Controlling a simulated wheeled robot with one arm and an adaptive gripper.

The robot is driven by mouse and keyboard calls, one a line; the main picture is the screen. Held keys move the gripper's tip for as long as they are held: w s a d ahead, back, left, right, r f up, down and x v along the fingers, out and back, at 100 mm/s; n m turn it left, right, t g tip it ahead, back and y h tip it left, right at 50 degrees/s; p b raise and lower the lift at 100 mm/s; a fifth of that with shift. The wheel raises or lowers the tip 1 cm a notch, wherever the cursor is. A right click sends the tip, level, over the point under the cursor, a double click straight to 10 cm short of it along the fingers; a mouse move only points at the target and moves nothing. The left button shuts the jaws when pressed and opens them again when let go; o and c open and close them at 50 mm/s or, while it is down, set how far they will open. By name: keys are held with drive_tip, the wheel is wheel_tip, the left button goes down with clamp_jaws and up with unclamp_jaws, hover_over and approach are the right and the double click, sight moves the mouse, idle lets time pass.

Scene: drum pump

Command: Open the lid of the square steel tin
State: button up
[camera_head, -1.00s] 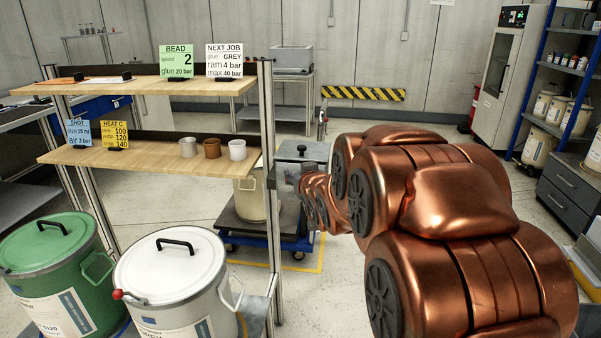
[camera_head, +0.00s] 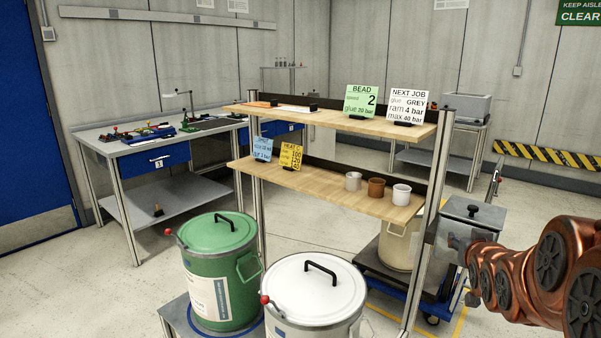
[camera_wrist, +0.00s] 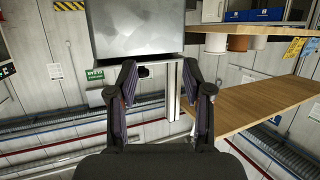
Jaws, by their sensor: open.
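The square steel tin (camera_head: 473,213) is a grey metal box with a flat lid and a black knob on top, at the right of the head view. Its lid lies flat on it. In the wrist view, which is upside down, the tin's grey side (camera_wrist: 140,30) fills the top middle, and the dark knob (camera_wrist: 143,72) shows below its edge. My gripper (camera_wrist: 159,80) is open and empty, its two dark fingers pointing at the tin, with the knob between the fingertips in the picture. The distance between them is hard to tell. My copper arm hides the gripper in the head view.
A two-board wooden shelf (camera_head: 330,189) with cups and cards stands left of the tin. A green drum (camera_head: 217,232) and a white drum (camera_head: 310,290) stand in front of it. A beige drum (camera_head: 400,245) on a blue trolley stands behind. The floor at left is mostly clear.

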drive_tip(key=s+a+f+n+g+y, duration=0.1)
drive_tip(key=s+a+f+g, duration=0.3)
drive_tip(key=s, duration=0.3)
drive_tip(key=s+a+f+g+y, duration=0.1)
drive_tip(key=s+a+f+g, duration=0.2)
drive_tip(key=s+a+f, duration=0.3)
drive_tip(key=s+a+f+n+g+y, duration=0.1)
drive_tip(key=s+a+f+g+y, duration=0.15)
drive_tip(key=s+a, duration=0.4)
drive_tip(key=s+a+n+g, duration=0.1)
drive_tip(key=s+a+g, duration=0.15)
drive_tip(key=s, duration=0.75)
drive_tip(key=s+a+g, duration=0.2)
drive_tip(key=s+g, duration=0.2)
drive_tip(key=s, duration=0.6)
drive_tip(key=s+p+v, duration=0.2)
drive_tip(key=p+v, duration=1.2)
drive_tip(key=v, duration=0.1)
drive_tip(key=shift+r+t, duration=0.2)
drive_tip(key=shift+t, duration=0.1)
drive_tip(key=shift+a, duration=0.15)
drive_tip(key=shift+c, duration=0.8)
drive_tip(key=shift+a+n, duration=0.1)
drive_tip(key=shift+n, duration=0.2)
